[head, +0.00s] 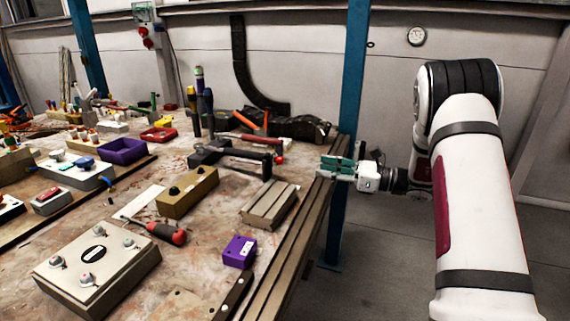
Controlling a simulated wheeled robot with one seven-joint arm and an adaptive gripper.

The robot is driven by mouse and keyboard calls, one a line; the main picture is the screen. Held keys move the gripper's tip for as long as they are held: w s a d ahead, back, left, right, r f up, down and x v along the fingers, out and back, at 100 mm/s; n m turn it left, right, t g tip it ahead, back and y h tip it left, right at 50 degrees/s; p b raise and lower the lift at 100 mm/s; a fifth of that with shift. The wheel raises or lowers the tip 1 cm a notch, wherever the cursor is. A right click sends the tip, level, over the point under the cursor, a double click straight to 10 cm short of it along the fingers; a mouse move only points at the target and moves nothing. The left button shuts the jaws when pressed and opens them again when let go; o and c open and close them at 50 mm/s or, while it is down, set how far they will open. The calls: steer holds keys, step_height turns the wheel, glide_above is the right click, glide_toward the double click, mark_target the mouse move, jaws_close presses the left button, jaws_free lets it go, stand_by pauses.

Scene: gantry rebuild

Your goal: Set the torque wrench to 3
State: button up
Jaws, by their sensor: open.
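I cannot tell for sure which thing is the torque wrench, and no scale numbers are readable. A tool with a red and dark handle (166,232) and a thin metal shaft lies on the workbench (140,195), in front of an olive box with a black knob (200,192). Another long bar with a red end (262,138) lies farther back, near a black clamp-like tool (232,153). My gripper (322,168), with green fingers, is open and empty beyond the bench's right edge, pointing left. It is apart from all the tools.
A beige box with several knobs (72,285) stands at the front left. A purple block (239,251) and a grooved metal block (270,203) sit near the right edge. A blue post (352,90) rises behind my gripper. Several trays and boxes crowd the left; floor is clear at right.

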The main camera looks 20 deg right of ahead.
mark_target(279, 160)
steer(key=x, duration=1.2)
steer(key=shift+a+b, duration=0.15)
steer(key=shift+b, duration=0.2)
jaws_close()
